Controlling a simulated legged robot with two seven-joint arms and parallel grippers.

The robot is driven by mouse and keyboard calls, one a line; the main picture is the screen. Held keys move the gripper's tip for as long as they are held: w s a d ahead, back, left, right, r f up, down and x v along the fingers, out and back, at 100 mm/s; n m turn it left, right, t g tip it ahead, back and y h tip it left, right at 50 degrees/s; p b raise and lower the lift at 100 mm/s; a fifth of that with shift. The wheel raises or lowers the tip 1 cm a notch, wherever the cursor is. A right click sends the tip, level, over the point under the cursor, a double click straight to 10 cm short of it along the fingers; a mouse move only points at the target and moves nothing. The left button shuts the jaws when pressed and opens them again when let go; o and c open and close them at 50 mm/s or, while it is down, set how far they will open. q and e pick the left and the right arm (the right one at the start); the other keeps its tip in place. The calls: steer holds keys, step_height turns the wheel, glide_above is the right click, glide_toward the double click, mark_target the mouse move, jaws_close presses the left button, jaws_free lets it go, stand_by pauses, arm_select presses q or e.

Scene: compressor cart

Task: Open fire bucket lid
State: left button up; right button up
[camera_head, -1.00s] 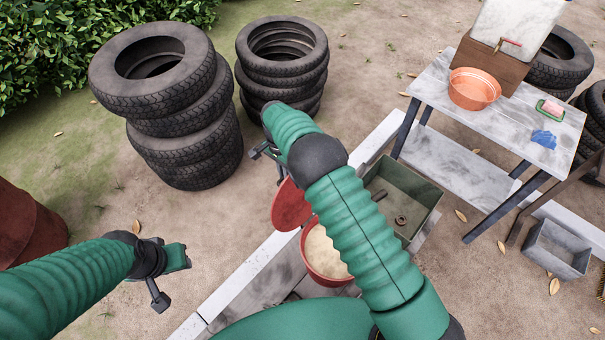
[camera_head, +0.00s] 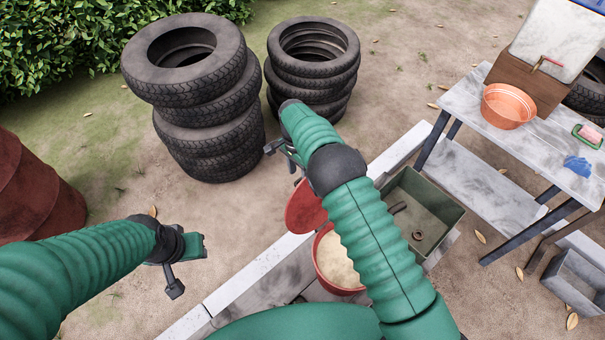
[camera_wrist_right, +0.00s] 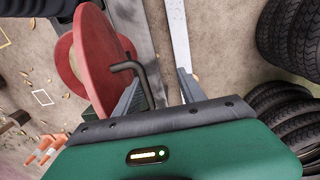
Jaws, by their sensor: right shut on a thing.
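The fire bucket (camera_head: 318,262) is red and holds pale sand, partly hidden behind my right arm in the head view. Its red lid (camera_head: 303,208) stands tilted up at the bucket's far left edge, with the sand uncovered. In the right wrist view the lid (camera_wrist_right: 92,62) is seen nearly edge-on, with a dark bent handle (camera_wrist_right: 140,78) sticking out between my fingers. My right gripper (camera_head: 283,152) is at the lid's upper side, shut on this handle; in the wrist view the gripper (camera_wrist_right: 160,92) shows both fingers. My left gripper (camera_head: 188,268) is open and empty over the ground.
A green metal box (camera_head: 425,215) with a ring inside stands right of the bucket. Tyre stacks (camera_head: 205,110) (camera_head: 312,65) stand behind. A table (camera_head: 470,105) with an orange basin (camera_head: 508,106) is at right. A red barrel (camera_head: 35,195) is at far left. Ground near my left gripper is clear.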

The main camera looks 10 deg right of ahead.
steer(key=shift+a+r, duration=0.1)
steer(key=shift+d, duration=0.2)
steer(key=shift+r, duration=0.1)
step_height(320, 180, up, 16)
steer(key=w, duration=0.1)
steer(key=shift+a+r+b, duration=0.2)
steer(key=shift+a+b, duration=0.1)
stand_by(0.5)
